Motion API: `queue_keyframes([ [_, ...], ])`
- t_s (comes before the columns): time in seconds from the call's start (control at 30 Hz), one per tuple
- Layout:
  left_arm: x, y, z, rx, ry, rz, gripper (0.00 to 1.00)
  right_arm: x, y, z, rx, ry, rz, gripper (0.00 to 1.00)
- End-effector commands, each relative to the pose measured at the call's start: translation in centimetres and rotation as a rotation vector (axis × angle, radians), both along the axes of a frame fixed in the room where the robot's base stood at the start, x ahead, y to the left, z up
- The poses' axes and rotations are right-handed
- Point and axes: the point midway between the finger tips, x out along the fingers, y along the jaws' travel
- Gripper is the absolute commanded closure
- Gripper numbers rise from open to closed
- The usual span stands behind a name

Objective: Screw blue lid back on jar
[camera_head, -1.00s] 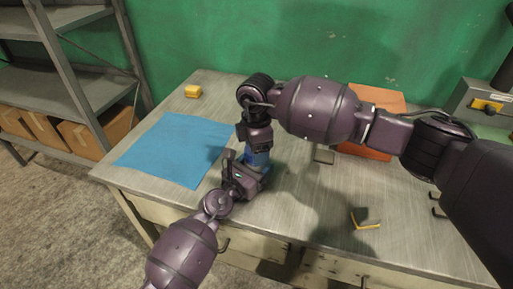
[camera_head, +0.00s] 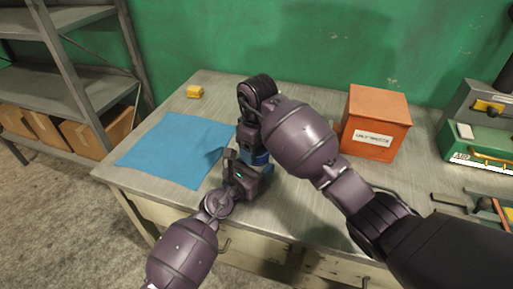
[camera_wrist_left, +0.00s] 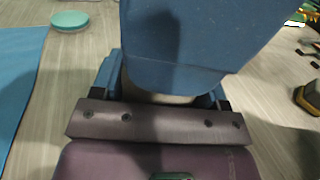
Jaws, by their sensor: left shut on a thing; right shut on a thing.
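My left gripper (camera_head: 249,173) is shut on the jar near the table's front edge. In the left wrist view a small pale part of the jar (camera_wrist_left: 168,98) shows between the fingers; the rest is hidden. My right gripper (camera_head: 256,150) reaches down from above, shut, directly over the left one. Blue (camera_head: 260,158) shows between the two grippers. In the left wrist view a large blue shape (camera_wrist_left: 195,45) covers the jar's top; I cannot tell where the lid ends and the right gripper's finger begins. Whether lid and jar touch is hidden.
A blue mat (camera_head: 178,150) lies left of the grippers. A teal disc (camera_wrist_left: 70,20) lies on the table. An orange box (camera_head: 375,122), a green case (camera_head: 478,147) and a yellow block (camera_head: 195,92) stand farther back. A yellow-black object (camera_wrist_left: 309,98) lies to the right.

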Motion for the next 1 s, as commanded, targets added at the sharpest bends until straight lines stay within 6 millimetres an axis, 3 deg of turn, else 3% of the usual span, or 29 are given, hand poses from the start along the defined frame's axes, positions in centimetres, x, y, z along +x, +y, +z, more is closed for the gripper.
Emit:
queue_keyframes([
  [0.2,-0.37,-0.46,-0.45,0.008,0.008,-0.012,0.99,-0.11,0.11,0.16,0.008,0.006,-0.105,0.57],
  [0.53,-0.31,-0.33,-0.44,0.008,0.006,-0.009,0.99,-0.13,-0.11,0.00,0.003,0.010,-0.116,0.57],
  [0.57,-0.30,-0.32,-0.44,0.008,0.006,-0.009,0.99,-0.13,-0.11,-0.02,0.003,0.010,-0.116,0.32],
  [0.7,-0.27,-0.26,-0.43,0.007,0.006,-0.008,0.99,-0.14,-0.18,-0.12,0.001,0.013,-0.117,0.11],
  [0.9,-0.22,-0.17,-0.41,0.006,0.006,-0.006,0.99,-0.15,-0.26,-0.23,0.000,0.014,-0.117,0.10],
  [1.0,-0.21,-0.13,-0.40,0.006,0.006,-0.005,0.99,-0.10,-0.26,-0.15,0.003,0.013,-0.109,0.14],
])
